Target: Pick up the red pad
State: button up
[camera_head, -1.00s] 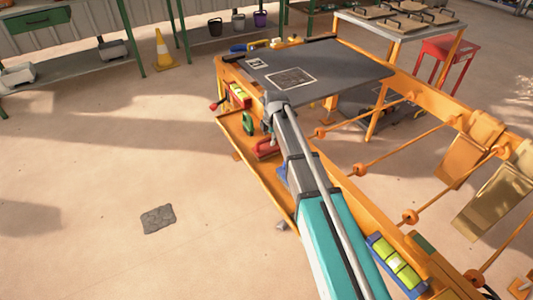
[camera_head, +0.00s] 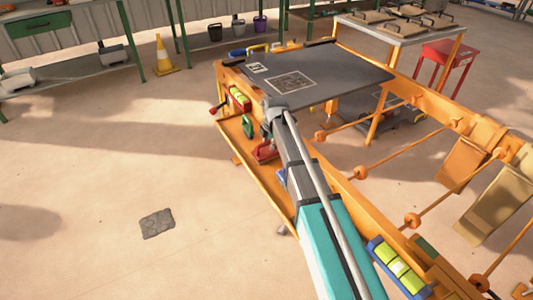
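The red pad (camera_head: 262,154) lies on the orange shelf (camera_head: 254,170) along the near side of the press, partly hidden by my arm. A green pad (camera_head: 247,125) stands just behind it on the same shelf. My gripper (camera_head: 266,144) points down from the end of my arm, right over the red pad, and its fingertips look to be at or very near the pad's top. The fingers are small and dark here, so I cannot tell whether they are open or closed, or whether they touch the pad.
A dark grey table plate (camera_head: 340,72) with white markings lies beyond my arm. Part of a blue piece (camera_head: 282,175) shows beside my arm on the shelf. A blue tray with yellow-green blocks (camera_head: 398,266) sits at the lower right. The floor left of the shelf is mostly clear.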

grip_shut()
jog(key=shift+r, duration=0.2)
notch_tip(320, 180, up, 2)
jog(key=shift+r+p, duration=0.1)
jog(key=shift+p, duration=1.15)
jog(key=s+d+r+p, duration=0.3)
jog(key=s+r+p, duration=0.7)
jog(key=s, duration=0.3)
jog(key=shift+s+d+r, duration=0.25)
jog(key=shift+s+d, duration=0.05)
